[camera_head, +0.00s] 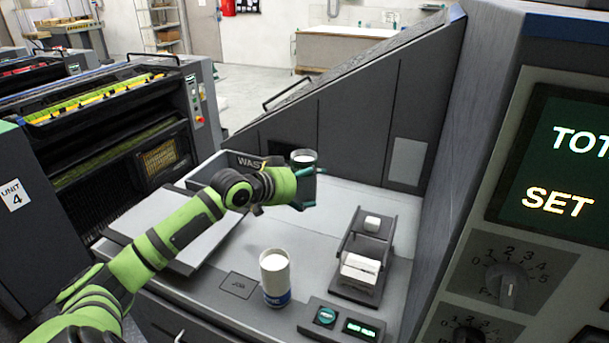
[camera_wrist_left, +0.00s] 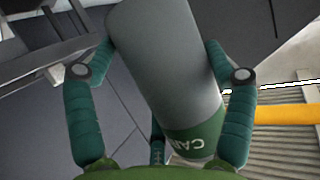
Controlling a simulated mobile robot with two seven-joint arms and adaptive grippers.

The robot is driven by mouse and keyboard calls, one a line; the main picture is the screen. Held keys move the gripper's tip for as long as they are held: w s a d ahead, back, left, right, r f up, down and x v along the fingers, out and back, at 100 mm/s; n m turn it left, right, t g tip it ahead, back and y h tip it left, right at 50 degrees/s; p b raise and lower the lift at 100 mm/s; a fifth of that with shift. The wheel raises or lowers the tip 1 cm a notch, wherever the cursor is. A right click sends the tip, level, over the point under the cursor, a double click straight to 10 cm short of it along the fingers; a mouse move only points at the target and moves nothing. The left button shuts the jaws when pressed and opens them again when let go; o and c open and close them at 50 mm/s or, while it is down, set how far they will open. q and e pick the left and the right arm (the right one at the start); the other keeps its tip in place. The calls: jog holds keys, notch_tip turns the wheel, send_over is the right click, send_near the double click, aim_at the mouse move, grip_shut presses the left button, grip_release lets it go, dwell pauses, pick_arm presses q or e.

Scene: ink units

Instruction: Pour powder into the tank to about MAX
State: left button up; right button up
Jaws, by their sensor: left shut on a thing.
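My left gripper (camera_head: 304,186) is shut around a cylindrical can (camera_head: 303,157), held at the back of the worktop near the waste bin. In the left wrist view the can (camera_wrist_left: 168,62) is grey with a green label whose lettering is only partly visible. Teal fingers (camera_wrist_left: 160,105) close on both sides of it. The can's top shows pale in the head view; I cannot tell what is inside. A white cylindrical container (camera_head: 275,268) with a blue label stands upright on the worktop, nearer to me. I cannot make out a tank with a MAX mark. My right gripper is not in view.
A dark bin marked WASTE (camera_head: 232,158) sits behind the left forearm. A dark holder (camera_head: 352,293) with white blocks stands right of the white container, behind a small button panel (camera_head: 341,325). A sloped grey machine side (camera_head: 345,130) bounds the worktop at the back.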

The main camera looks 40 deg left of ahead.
pick_arm(q)
jog(key=s+d+g+p, duration=0.2)
jog(key=s+d+p, duration=0.3)
jog(key=d+p, duration=0.1)
jog(key=s+d+m+g+y+p, duration=0.1)
jog(key=s+d+g+p, duration=0.1)
jog(key=s+d+p, duration=0.3)
jog(key=d+p, duration=0.1)
jog(key=d, duration=0.3)
jog(key=shift+s+d+r+y, duration=0.15)
jog(key=shift+s+r+y, duration=0.15)
jog(key=shift+r, duration=0.1)
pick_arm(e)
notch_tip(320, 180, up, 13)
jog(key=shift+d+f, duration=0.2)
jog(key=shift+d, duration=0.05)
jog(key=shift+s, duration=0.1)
pick_arm(q)
jog(key=shift+w, duration=0.1)
dwell(0.3)
jog(key=shift+w+d+r+g+y, duration=0.15)
jog(key=shift+w+d+g+y, duration=0.15)
jog(key=shift+g, duration=0.2)
